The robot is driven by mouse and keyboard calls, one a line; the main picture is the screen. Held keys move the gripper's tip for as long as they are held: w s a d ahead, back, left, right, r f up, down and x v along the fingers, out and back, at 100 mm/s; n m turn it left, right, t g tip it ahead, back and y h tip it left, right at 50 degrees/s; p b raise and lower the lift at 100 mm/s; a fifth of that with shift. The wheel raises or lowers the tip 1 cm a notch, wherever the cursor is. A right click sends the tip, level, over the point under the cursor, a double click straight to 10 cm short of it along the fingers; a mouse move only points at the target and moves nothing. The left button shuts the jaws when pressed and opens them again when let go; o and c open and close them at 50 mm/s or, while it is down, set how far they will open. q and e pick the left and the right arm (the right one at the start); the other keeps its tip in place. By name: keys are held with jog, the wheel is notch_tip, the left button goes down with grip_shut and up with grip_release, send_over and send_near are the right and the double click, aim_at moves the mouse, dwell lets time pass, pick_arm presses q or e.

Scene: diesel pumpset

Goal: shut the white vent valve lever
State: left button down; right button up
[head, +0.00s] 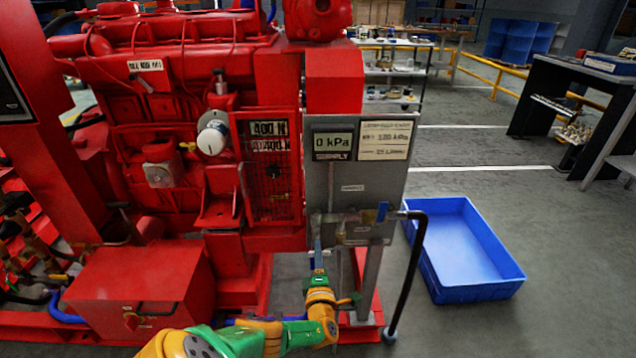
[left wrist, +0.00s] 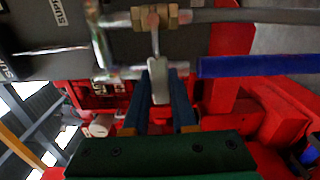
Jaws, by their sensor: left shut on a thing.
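The white vent valve lever (left wrist: 160,84) hangs from a brass valve (left wrist: 154,18) on a metal pipe in the left wrist view. My left gripper (left wrist: 160,90) has its two blue fingers shut on the lever's flat end. In the head view the left gripper (head: 318,252) reaches up from below to the pipework under the grey panel (head: 340,180). The lever itself is too small and covered to make out there. My right gripper is in neither view.
A display (head: 333,146) reads 0 kPa. A blue tray (head: 462,297) lies on the floor at right.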

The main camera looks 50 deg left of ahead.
pick_arm(q)
jog(key=c, duration=0.7)
grip_release()
jog(key=p+v, duration=0.3)
jog(key=v, duration=0.4)
